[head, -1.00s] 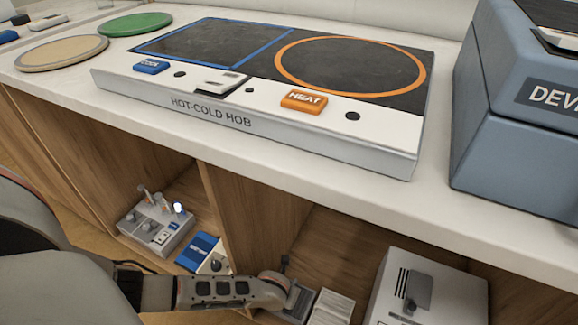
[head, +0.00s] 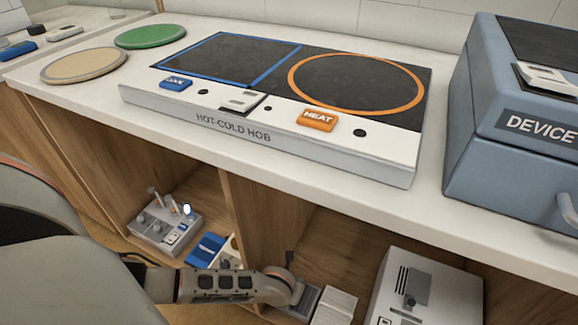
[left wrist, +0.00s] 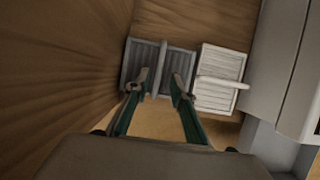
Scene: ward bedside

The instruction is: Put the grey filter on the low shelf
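The grey filter (left wrist: 153,60), a pleated block with a thin upright handle bar, is in the cubby under the counter. In the head view the grey filter (head: 306,299) shows only partly behind my left arm's end. My left gripper (left wrist: 161,83) is open. Its two fingertips are apart, one on each side of the handle bar, with visible gaps. I cannot tell how far above the filter they are. A white filter (left wrist: 220,75) with a similar handle stands just right of the grey one. My right gripper is not in view.
A white device box (head: 425,295) stands right of the filters. A wooden divider (head: 255,215) is on their left. Beyond it are a grey control unit (head: 165,225) and a blue packet (head: 207,248). The counter above carries the hot-cold hob (head: 270,141) and a blue-grey device (head: 480,155).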

